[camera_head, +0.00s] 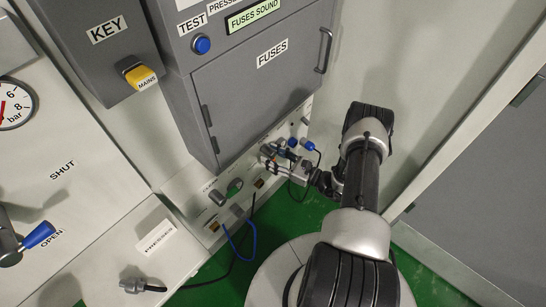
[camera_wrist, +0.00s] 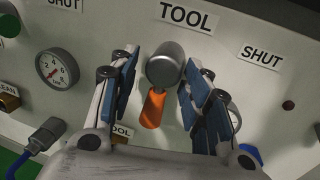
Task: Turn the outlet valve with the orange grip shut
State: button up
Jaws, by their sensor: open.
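The outlet valve (camera_wrist: 165,66) shows in the wrist view as a round grey metal knob below a TOOL label. Its orange grip (camera_wrist: 153,108) points down and slightly left. A SHUT label (camera_wrist: 261,56) is to the valve's right. My gripper (camera_wrist: 165,78) is open, with one blue-padded finger on each side of the valve and visible gaps between. Nothing is held. In the head view my gripper (camera_head: 268,158) is at the low panel under the fuse cabinet, and the orange grip cannot be made out clearly there.
A small gauge (camera_wrist: 58,68) is left of the fingers, and a grey connector with a blue cable (camera_wrist: 45,134) is lower left. In the head view, a green-handled valve (camera_head: 234,188) and hanging cables (camera_head: 249,236) are nearby. The fuse cabinet (camera_head: 262,90) stands above the panel.

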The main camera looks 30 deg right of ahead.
jog(key=shift+c, duration=0.3)
jog(key=shift+f, duration=0.1)
jog(key=c, duration=0.8)
